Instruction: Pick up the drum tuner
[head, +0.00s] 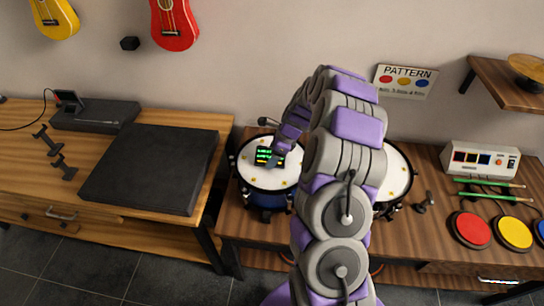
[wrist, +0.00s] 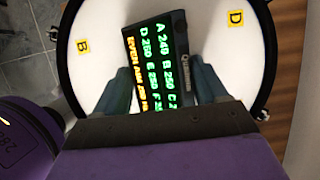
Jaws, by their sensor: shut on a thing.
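The drum tuner (wrist: 158,62) is a small dark box with a lit screen of green and orange text. In the wrist view it sits between the two fingers of my gripper (wrist: 160,88), which is shut on it. Its lower end is hidden by my gripper. In the head view the tuner (head: 268,156) shows over the white head of the left drum (head: 262,178). I cannot tell whether it touches the drumhead. My arm hides part of the drums.
A second drum (head: 398,172) stands to the right, partly behind my arm. Yellow lettered tags mark the left drum's head. Red and yellow pads (head: 470,230), green sticks (head: 492,194) and a white console (head: 480,160) lie farther right. A black flat case (head: 150,168) lies on the left table.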

